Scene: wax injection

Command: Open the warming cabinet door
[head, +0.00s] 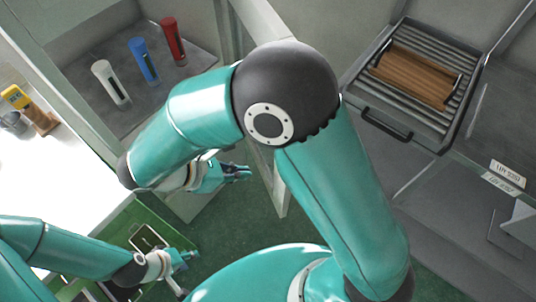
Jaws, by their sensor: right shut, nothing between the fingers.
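The warming cabinet (75,88) is at the upper left, with a grey floor inside. A white cylinder (110,84), a blue cylinder (144,62) and a red cylinder (173,42) stand in it. A pale framed panel, which looks like its door (279,188), stands out from the cabinet, seemingly open; my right arm covers much of it. My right gripper (240,173) is shut and empty, close to the panel's left side; I cannot tell if they touch. My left gripper (190,256) is lower left, away from the door; its finger gap is unclear.
A ribbed tray (436,131) with a brown block (414,77) and a black handle is at the upper right. A white worktop (50,165) at left holds a yellow device (16,97). Green floor (245,225) shows below my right gripper.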

